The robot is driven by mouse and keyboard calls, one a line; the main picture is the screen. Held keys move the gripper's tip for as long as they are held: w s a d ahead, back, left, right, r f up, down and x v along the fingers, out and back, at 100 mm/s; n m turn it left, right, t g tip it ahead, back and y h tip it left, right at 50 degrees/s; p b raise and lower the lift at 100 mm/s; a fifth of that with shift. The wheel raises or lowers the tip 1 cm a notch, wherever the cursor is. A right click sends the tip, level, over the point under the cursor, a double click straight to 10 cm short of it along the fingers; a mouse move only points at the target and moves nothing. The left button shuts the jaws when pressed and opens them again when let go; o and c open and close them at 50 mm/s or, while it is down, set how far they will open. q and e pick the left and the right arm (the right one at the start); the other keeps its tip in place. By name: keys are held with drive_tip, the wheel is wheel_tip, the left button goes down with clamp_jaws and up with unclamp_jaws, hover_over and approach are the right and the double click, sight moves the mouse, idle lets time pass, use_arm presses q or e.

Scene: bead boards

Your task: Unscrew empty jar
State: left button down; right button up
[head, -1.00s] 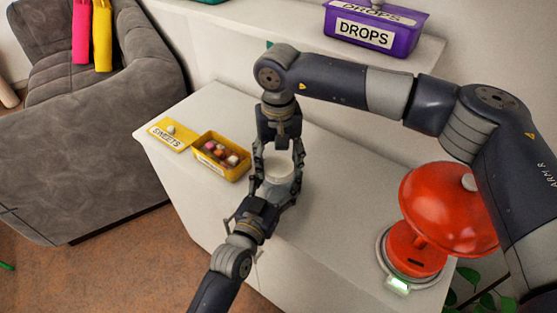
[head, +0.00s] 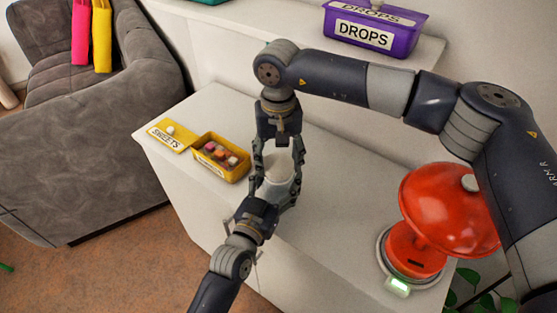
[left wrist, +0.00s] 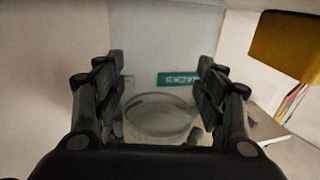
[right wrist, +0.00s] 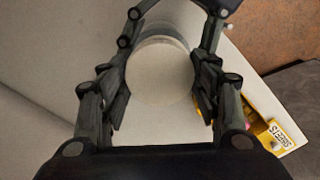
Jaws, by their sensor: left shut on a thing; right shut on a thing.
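A clear, pale jar (left wrist: 170,45) stands between the two grippers in the head view, above the white cabinet top. No contents show in it. My left gripper (head: 272,195), coming from the lower left, is shut on the jar from the side; its fingers flank the glass in the left wrist view. The jar's round white lid (right wrist: 160,75) shows between the right fingers in the right wrist view, and at the top of the jar in the head view (head: 279,160). My right gripper (head: 277,155) points down from above and is shut on the lid. Whether lid and jar are apart is unclear.
A yellow open box (head: 240,176) of sweets and its SWEETS lid (head: 165,137) lie left on the cabinet top (head: 330,215). A red scale or dispenser (head: 435,210) stands right. A purple DROPS box (head: 375,38) is on the back shelf. A grey sofa (head: 90,140) is left.

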sight(278, 164)
drive_tip(key=shift+r, duration=0.65)
drive_tip(key=shift+r, duration=2.05)
use_arm(q)
drive_tip(key=shift+c, duration=1.4)
unclamp_jaws()
drive_tip(key=v, duration=1.2)
